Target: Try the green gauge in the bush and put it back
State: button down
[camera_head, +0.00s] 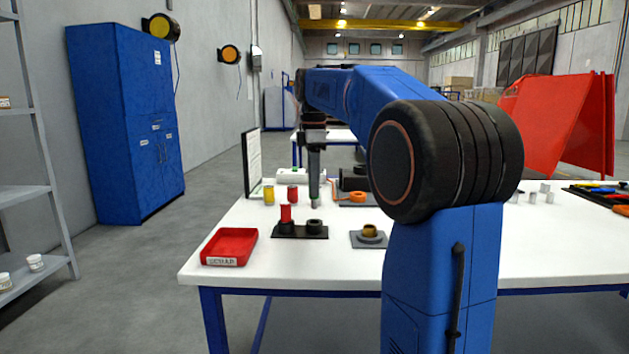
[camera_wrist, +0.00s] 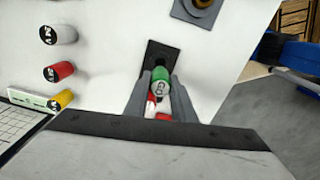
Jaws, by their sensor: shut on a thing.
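The green gauge (camera_wrist: 160,80) is between the fingers of my gripper (camera_wrist: 163,92) in the wrist view, its round marked end facing the camera. My gripper is shut on it, over or near the black two-socket stand (camera_wrist: 152,48). In the head view my gripper (camera_head: 314,203) points straight down behind that stand (camera_head: 314,236); the green gauge is not clear there. A red gauge (camera_head: 285,213) stands in the stand's left socket; the right socket (camera_head: 314,226) looks empty. The brass bush (camera_head: 369,231) sits on a grey plate right of the stand, with nothing visible in it.
A red scrap tray (camera_head: 229,263) lies at the table's front left. Yellow (camera_wrist: 62,98), red (camera_wrist: 60,71) and grey (camera_wrist: 60,35) labelled cylinders stand in a row behind the stand. An upright white board (camera_head: 251,160) stands at the left edge. The front table strip is clear.

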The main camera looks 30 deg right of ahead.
aim_at(314, 208)
jog(key=shift+f, duration=3.2)
jog(key=shift+f, duration=0.1)
jog(key=c, duration=1.4)
grip_release()
notch_tip(314, 208, up, 17)
jog(key=shift+r, duration=0.2)
jog(key=shift+s, duration=0.15)
